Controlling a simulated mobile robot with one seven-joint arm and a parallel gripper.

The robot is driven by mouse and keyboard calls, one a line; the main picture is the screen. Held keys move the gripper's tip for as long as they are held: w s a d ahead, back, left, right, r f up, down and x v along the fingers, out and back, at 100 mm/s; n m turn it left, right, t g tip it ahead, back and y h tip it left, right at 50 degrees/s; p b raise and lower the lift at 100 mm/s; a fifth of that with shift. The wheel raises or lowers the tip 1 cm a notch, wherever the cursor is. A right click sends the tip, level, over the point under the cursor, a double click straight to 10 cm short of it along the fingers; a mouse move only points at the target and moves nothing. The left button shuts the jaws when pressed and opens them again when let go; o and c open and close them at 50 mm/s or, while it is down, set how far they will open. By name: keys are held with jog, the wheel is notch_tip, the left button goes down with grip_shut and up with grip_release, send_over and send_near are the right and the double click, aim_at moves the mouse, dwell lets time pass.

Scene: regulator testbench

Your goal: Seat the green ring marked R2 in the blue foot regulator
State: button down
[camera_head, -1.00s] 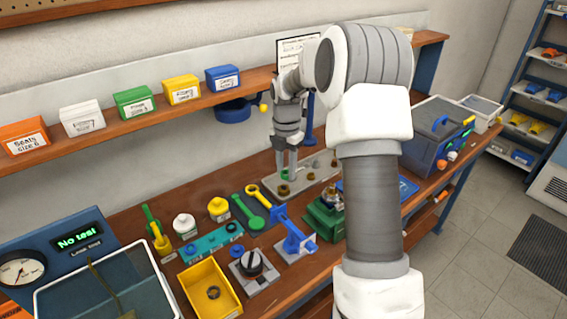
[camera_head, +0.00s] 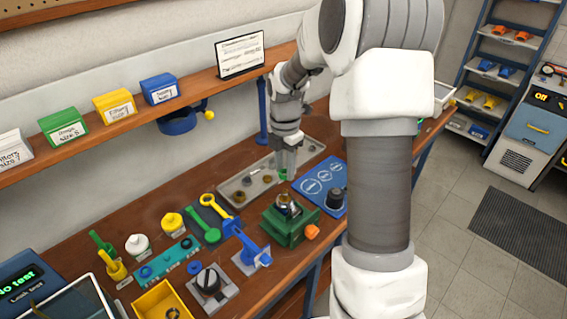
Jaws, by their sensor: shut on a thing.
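My gripper (camera_head: 285,168) points down over the front part of the grey parts tray (camera_head: 310,152). It is shut on a small green ring (camera_head: 283,174), which shows at its fingertips. The mark on the ring is too small to read. A regulator body (camera_head: 288,203), metallic and dark on top, sits upright in the green vise (camera_head: 289,228), in front of my gripper and apart from it. I cannot make out a blue foot on this body; its lower part is hidden in the vise.
Several brass rings (camera_head: 267,179) lie in the tray. A blue mat (camera_head: 325,178) with a dark knob-topped part (camera_head: 336,198) lies right of the vise. A blue stand (camera_head: 249,248) and yellow and green tools (camera_head: 205,226) are to the left. My arm covers the right side.

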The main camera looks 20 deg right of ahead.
aim_at(285, 190)
jog(key=shift+f+b, duration=1.75)
jog(key=shift+f, duration=0.35)
jog(key=shift+f+b, duration=0.7)
jog(key=shift+f, duration=1.3)
dwell(1.6)
grip_release()
dwell(0.6)
jog(key=shift+r, duration=0.1)
jog(key=shift+r+p, duration=3.25)
jog(key=shift+r, duration=0.65)
